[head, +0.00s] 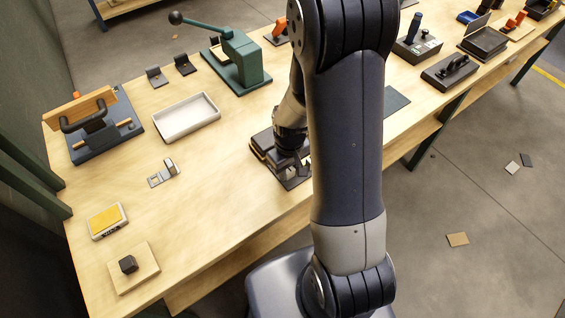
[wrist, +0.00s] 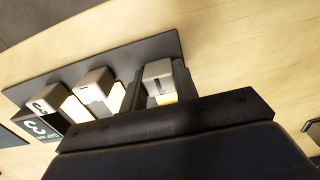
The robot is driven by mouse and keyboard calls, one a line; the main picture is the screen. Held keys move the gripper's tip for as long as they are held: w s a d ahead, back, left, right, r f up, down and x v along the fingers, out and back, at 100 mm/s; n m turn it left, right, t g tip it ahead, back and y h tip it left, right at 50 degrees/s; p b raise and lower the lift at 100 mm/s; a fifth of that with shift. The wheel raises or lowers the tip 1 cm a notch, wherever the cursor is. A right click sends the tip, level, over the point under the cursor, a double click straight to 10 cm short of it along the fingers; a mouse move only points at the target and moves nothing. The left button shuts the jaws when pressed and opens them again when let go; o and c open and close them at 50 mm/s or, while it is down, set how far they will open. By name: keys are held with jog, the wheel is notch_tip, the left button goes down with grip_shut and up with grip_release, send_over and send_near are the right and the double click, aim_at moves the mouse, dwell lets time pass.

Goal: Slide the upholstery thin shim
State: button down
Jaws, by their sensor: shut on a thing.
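A dark fixture (head: 262,146) stands near the front edge of the bench, with its dark base plate (head: 294,183) partly hidden by my arm. In the wrist view its plate (wrist: 125,62) carries a row of grey blocks with pale strips: a left block (wrist: 43,103), a middle block (wrist: 94,82) and a right block (wrist: 158,70). My gripper (head: 292,163) is down at the fixture. In the wrist view its dark fingers (wrist: 162,88) stand either side of the right block and appear shut on it. I cannot tell which piece is the thin shim.
A white tray (head: 187,132), a green lever press (head: 236,62) and a small grey bracket (head: 165,173) stand farther left. A yellow-topped box (head: 106,220) lies at the near left. A black-handled block (head: 451,71) is to the right. The bench between the tray and the fixture is clear.

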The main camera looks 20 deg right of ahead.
jog(key=shift+s+d, duration=0.25)
jog(key=shift+s, duration=0.45)
jog(key=c, duration=1.1)
grip_release()
jog(key=shift+r, duration=0.1)
notch_tip(320, 180, up, 11)
jog(key=shift+f, duration=0.15)
jog(key=shift+f, duration=0.1)
notch_tip(320, 180, down, 11)
jog(key=shift+r, duration=0.15)
jog(key=shift+w, duration=0.25)
